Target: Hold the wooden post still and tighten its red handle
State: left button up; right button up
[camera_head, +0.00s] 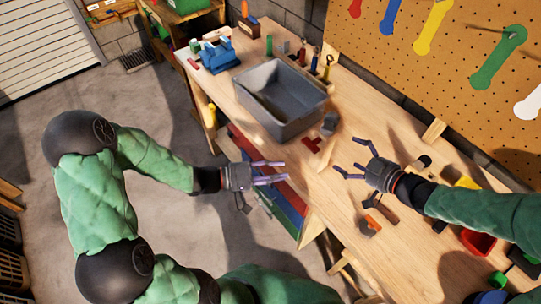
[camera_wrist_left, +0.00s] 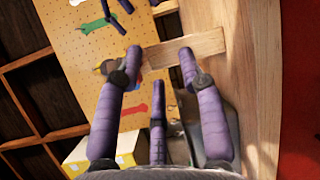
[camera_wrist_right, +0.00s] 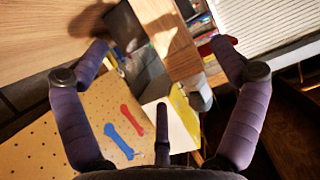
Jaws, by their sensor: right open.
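A short light wooden post (camera_head: 433,130) stands on the workbench by the pegboard. A wooden block, apparently the same post (camera_wrist_left: 190,46), shows beyond the fingers in the left wrist view. A red T-shaped piece (camera_head: 314,146) lies on the bench beside the grey bin; I cannot tell whether it is the red handle. My left gripper (camera_head: 285,171) is open and empty at the bench's front edge, left of the red piece. My right gripper (camera_head: 349,157) is open above the bench, between the red piece and the post, and touches neither.
A grey bin (camera_head: 268,128) stands open on the bench. A blue tool (camera_head: 218,57) sits at the far end. Several small tools and a red tray (camera_head: 478,242) lie near my right arm. The pegboard (camera_head: 455,75) bounds the back. Some bare wood is free around the right gripper.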

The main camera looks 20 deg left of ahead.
aim_at(331, 148)
pick_arm(q)
jog(key=r+t, duration=0.1)
jog(key=w+a+r, duration=0.1)
jog(key=w+a+r+t, duration=0.1)
jog(key=r, duration=0.1)
jog(key=shift+w+a+t, duration=0.1)
jog(key=shift+a+t, duration=0.1)
jog(key=shift+t, duration=0.1)
pick_arm(e)
jog(key=x, duration=1.1)
jog(key=shift+r, duration=0.1)
pick_arm(q)
jog(key=shift+n, duration=0.3)
pick_arm(e)
jog(key=c, duration=1.5)
